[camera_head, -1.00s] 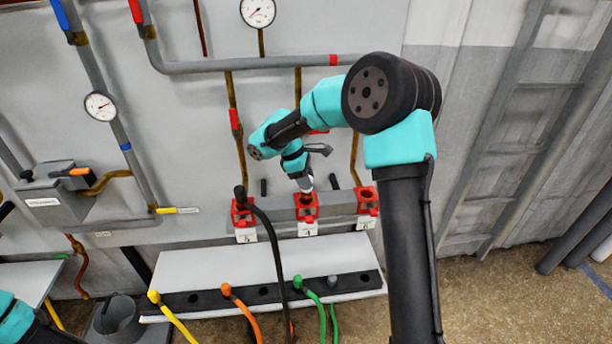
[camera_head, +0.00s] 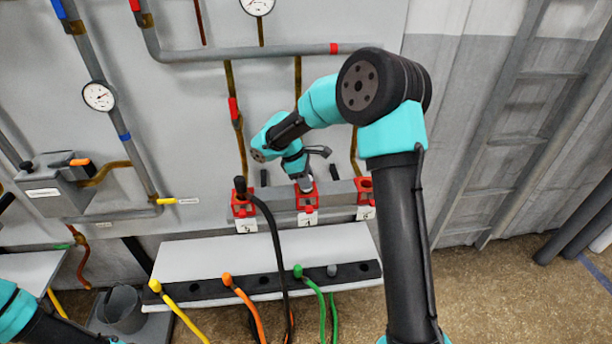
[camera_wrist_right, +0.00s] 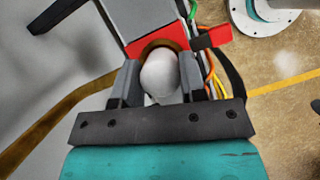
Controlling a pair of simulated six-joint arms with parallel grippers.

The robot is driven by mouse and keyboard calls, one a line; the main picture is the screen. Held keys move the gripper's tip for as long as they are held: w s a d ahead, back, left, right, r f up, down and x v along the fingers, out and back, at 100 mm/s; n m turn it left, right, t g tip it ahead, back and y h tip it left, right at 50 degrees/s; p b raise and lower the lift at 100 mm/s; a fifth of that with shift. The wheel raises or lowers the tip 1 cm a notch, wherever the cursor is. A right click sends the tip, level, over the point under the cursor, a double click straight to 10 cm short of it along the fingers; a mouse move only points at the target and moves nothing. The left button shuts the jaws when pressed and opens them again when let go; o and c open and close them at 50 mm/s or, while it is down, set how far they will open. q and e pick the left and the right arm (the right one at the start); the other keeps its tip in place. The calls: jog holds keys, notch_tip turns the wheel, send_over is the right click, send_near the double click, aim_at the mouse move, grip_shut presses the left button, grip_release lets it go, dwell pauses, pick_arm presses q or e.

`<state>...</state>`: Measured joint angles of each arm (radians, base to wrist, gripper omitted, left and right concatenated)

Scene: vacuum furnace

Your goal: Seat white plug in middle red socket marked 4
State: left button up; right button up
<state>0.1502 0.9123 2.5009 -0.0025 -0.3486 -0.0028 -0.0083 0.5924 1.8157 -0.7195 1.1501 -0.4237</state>
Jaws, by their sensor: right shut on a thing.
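The white plug (camera_wrist_right: 160,75) is between the fingers of my right gripper (camera_wrist_right: 159,82), which is shut on it. In the head view the plug (camera_head: 305,184) is at the top of the middle red socket (camera_head: 309,203), whose white label hangs below; its mark is too small to read surely. In the right wrist view the plug's rounded grey-white end faces the camera, and the red socket (camera_wrist_right: 137,45) with its brownish opening lies just beyond it. The plug's far end is hidden, so its depth in the socket cannot be told. My left gripper is not clearly in view.
The left red socket (camera_head: 243,208) holds a black plug with a black cable (camera_head: 275,235). The right red socket (camera_head: 365,199) looks empty. Below, a shelf (camera_head: 255,250) has a dark strip with yellow, orange and green plugs. A bucket (camera_head: 122,312) stands at lower left.

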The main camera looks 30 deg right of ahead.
jog(key=shift+f, duration=0.35)
jog(key=shift+c, duration=0.3)
jog(key=shift+s+f, duration=0.1)
jog(key=o, duration=1.1)
jog(key=shift+o, duration=0.2)
jog(key=v, duration=1.7)
jog(key=shift+w+r, duration=0.2)
jog(key=shift+r, duration=0.1)
